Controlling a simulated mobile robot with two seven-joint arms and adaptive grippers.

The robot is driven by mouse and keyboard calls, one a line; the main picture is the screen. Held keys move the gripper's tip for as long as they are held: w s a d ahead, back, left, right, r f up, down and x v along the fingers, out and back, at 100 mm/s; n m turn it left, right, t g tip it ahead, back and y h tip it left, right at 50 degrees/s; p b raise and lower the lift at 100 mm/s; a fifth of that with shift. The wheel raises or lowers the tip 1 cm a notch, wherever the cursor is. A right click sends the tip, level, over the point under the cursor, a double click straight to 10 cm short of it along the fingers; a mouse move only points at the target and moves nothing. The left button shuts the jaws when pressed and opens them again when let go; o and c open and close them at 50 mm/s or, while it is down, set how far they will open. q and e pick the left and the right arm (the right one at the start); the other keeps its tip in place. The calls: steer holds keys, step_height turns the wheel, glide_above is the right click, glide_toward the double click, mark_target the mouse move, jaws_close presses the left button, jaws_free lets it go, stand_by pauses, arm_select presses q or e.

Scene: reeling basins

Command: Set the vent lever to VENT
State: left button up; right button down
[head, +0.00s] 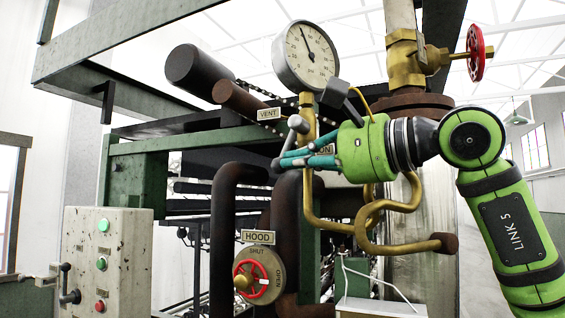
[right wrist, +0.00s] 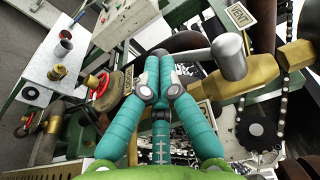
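The vent lever (head: 297,124) is a grey bar with a thick cylindrical knob, just right of the VENT plate (head: 268,114). In the right wrist view the knob (right wrist: 229,57) is at upper centre, with its bar running left behind the fingertips, near the VENT plate (right wrist: 238,15). My right gripper (head: 284,158) has teal fingers and sits just below the knob. In the right wrist view its fingertips (right wrist: 160,75) are together, close to the bar. I cannot tell whether they touch it. Another plate (head: 323,150) is mostly hidden behind the fingers. My left gripper is not in view.
A pressure gauge (head: 306,56) stands above the lever on brass piping. A curved brass pipe (head: 385,222) runs below my right wrist. The red HOOD handwheel (head: 251,279) is lower left of the gripper. A control box (head: 107,262) stands at left. A red valve wheel (head: 475,53) is upper right.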

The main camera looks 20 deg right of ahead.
mark_target(279, 159)
steer(key=shift+w+a+f+t+y+p, duration=0.1)
steer(key=shift+w+a+t+y+p, duration=0.15)
steer(key=shift+w+a, duration=0.35)
steer(key=shift+w+a+t+y+p, duration=0.15)
steer(key=shift+w+a+t, duration=0.15)
steer(key=shift+w, duration=0.35)
steer(key=shift+w+a+r, duration=0.1)
steer(key=shift+a+r, duration=0.1)
steer(key=shift+r, duration=0.05)
steer(key=shift+w+a+r+b, duration=0.2)
steer(key=shift+w+a+b, duration=0.15)
steer(key=shift+b, duration=0.55)
steer(key=shift+d+r, duration=0.1)
steer(key=shift+r, duration=0.1)
arm_select(q)
steer(key=shift+f, duration=0.3)
arm_select(e)
steer(key=v, duration=1.1)
steer(key=shift+s+f, duration=0.15)
steer(key=shift+f, duration=0.1)
